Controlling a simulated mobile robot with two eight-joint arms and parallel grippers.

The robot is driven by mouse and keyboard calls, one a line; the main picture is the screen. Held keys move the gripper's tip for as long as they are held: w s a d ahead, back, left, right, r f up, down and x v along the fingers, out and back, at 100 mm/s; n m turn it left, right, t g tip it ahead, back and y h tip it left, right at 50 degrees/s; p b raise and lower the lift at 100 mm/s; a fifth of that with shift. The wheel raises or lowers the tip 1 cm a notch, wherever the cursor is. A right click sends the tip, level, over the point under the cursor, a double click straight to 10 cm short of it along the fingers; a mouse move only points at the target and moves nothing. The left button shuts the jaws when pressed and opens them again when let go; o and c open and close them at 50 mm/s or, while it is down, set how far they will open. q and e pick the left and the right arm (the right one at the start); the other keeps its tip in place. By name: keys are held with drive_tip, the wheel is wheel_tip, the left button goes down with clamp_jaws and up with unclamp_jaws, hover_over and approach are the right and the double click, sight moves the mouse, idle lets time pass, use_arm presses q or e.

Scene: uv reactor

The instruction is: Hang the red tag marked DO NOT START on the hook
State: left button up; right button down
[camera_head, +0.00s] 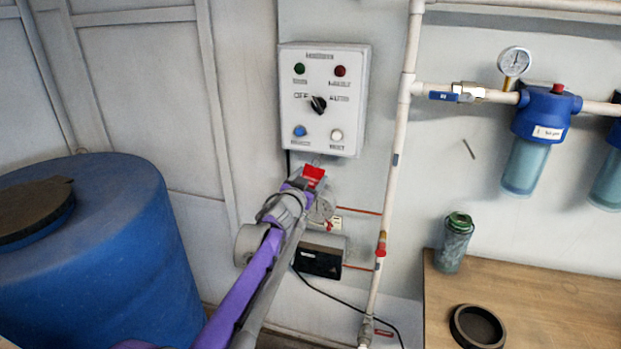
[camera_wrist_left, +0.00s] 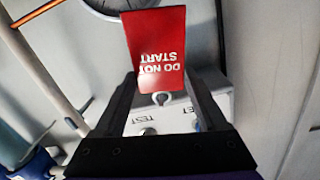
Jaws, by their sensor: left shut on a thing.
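The red tag (camera_head: 314,174) is in my left gripper (camera_head: 307,184), just below the grey control box (camera_head: 320,100) on the wall. In the left wrist view the tag (camera_wrist_left: 157,45) shows DO NOT START upside down, between the two fingers of the left gripper (camera_wrist_left: 158,82), which is shut on it. A small pale ring (camera_wrist_left: 161,98) shows at the tag's end, over the box's face; I cannot tell whether it belongs to the tag or is the hook. No hook can be made out for certain. My right gripper is not in view.
A big blue barrel (camera_head: 120,240) stands at the left. A white vertical pipe (camera_head: 396,170) runs right of the box. A wooden table (camera_head: 560,300) at the right bears a green-capped bottle (camera_head: 456,240) and a black ring (camera_head: 477,326). A thin dark rod (camera_head: 468,149) is on the wall.

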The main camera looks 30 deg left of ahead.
use_arm(q)
drive_tip(key=o, duration=1.3)
drive_tip(key=shift+c, duration=0.2)
drive_tip(key=v, duration=1.1)
drive_tip(key=s+d+f+g+h+p, duration=0.1)
drive_tip(key=s+d+f+g, duration=0.3)
drive_tip(key=s, duration=0.5)
drive_tip(key=s+d+f+g+h+p, duration=0.1)
drive_tip(key=s+d+f+g+p, duration=0.2)
drive_tip(key=s+d+f, duration=0.4)
drive_tip(key=s+d+f+g+h+p, duration=0.1)
drive_tip(key=s+d+f+g+p, duration=0.3)
drive_tip(key=s+d, duration=0.4)
drive_tip(key=s+f, duration=0.1)
drive_tip(key=s, duration=0.3)
drive_tip(key=shift+s+d+f+g+h, duration=0.3)
drive_tip(key=shift+s+d+f, duration=0.05)
drive_tip(key=shift+d+f, duration=0.05)
